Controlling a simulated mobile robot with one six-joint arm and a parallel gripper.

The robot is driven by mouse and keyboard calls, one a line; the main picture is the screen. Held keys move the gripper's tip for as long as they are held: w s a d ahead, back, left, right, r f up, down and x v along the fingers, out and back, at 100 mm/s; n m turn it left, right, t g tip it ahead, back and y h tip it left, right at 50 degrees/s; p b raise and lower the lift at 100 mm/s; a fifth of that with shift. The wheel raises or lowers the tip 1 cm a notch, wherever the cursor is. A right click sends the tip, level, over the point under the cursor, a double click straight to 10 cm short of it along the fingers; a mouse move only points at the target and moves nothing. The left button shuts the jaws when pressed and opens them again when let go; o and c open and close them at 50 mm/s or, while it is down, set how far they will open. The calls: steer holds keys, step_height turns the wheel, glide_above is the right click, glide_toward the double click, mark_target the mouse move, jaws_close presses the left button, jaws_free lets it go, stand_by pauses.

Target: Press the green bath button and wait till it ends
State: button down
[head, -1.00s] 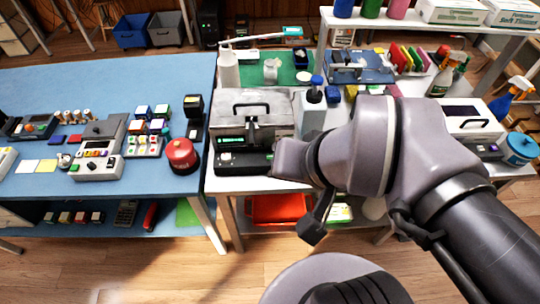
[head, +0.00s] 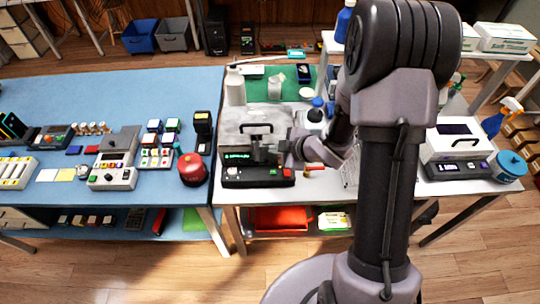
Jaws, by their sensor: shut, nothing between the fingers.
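A grey bath-like machine (head: 235,125) with a handled lid stands at the left end of the white table. Its black front panel (head: 258,180) has a lit green display (head: 236,156), a small pale green spot (head: 231,171) at the left that may be the green button, and a red spot (head: 287,172) at the right. My gripper (head: 262,152) is shut and empty, close in front of the machine, just above the panel and right of the display. I cannot tell whether its dark fingertips touch anything.
A red round container (head: 192,170) stands on the blue table (head: 60,95) to the left. A white lidded machine (head: 455,147) and a blue tub (head: 509,165) stand to the right. My arm covers the table's middle.

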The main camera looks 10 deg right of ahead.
mark_target(275, 173)
steer(key=shift+f, duration=0.1)
step_height(275, 173, down, 9)
steer(key=b, duration=0.7)
steer(key=shift+b, duration=0.4)
stand_by(1.6)
steer(key=shift+f+b, duration=0.25)
steer(key=shift+b, duration=0.15)
steer(key=shift+f+b, duration=0.45)
stand_by(0.4)
steer(key=shift+r+p, duration=0.7)
steer(key=shift+r, duration=0.15)
